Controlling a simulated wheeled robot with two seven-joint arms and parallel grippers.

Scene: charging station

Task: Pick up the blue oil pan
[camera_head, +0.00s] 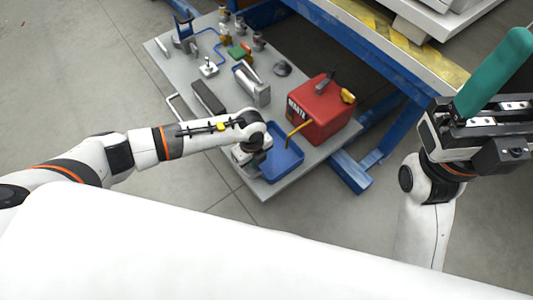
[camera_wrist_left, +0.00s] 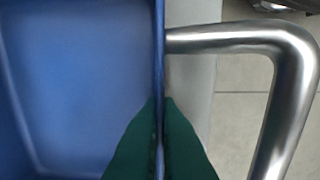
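The blue oil pan (camera_head: 288,163) sits on the grey cart's lower right corner in the head view, partly hidden behind my left wrist. My left gripper (camera_head: 262,160) points down at the pan's left side. In the left wrist view, the pan (camera_wrist_left: 75,75) fills the left half. The green fingers of my left gripper (camera_wrist_left: 160,105) lie on both sides of the pan's thin wall, close against it. My right gripper (camera_head: 500,65) is raised at the right of the head view, away from the pan. Only one green finger shows clearly there.
The cart (camera_head: 222,105) has a metal handle (camera_wrist_left: 240,40) beside the pan. A red box (camera_head: 318,110) with a yellow spout stands right next to the pan. Several tools and small parts are on the cart's upper area. A blue lift frame (camera_head: 395,125) stands to the right.

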